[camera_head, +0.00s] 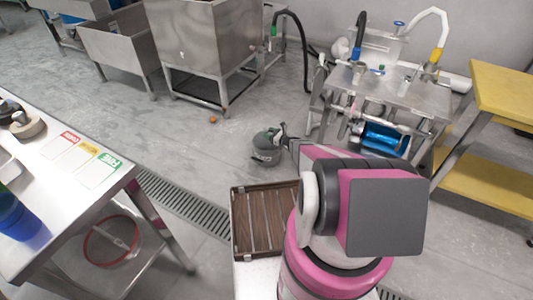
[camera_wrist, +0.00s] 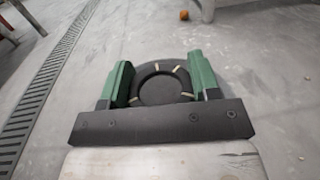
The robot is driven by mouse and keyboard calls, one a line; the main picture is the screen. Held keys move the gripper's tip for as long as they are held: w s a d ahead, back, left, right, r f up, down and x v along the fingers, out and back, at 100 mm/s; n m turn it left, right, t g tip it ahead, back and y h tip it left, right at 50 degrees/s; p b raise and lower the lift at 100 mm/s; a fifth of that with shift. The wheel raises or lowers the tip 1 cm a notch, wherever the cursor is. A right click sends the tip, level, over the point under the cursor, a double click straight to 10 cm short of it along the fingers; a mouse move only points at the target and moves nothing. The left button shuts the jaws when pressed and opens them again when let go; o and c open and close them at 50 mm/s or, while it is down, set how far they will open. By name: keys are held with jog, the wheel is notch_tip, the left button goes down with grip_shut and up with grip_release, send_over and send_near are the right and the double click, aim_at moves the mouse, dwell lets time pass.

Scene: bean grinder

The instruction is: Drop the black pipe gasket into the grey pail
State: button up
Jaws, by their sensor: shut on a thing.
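In the wrist view, my gripper (camera_wrist: 160,62) has its two green fingers closed on opposite sides of the black pipe gasket (camera_wrist: 160,88). The gasket is a round black piece with a raised inner ring and several pale marks. Floor shows around and beyond it. The gasket's details are too small to tell there.
A metal table (camera_head: 60,190) with cards and a blue cup (camera_head: 18,218) stands at the left. A brown slatted tray (camera_head: 262,220) is beside my arm. A steel workbench (camera_head: 390,95) and a yellow shelf (camera_head: 500,95) stand right. A small orange ball (camera_head: 213,119) lies on the floor.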

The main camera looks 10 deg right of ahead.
jog(key=o, duration=1)
jog(key=v, duration=1)
jog(key=shift+s+d, duration=0.2)
jog(key=shift+s, duration=0.05)
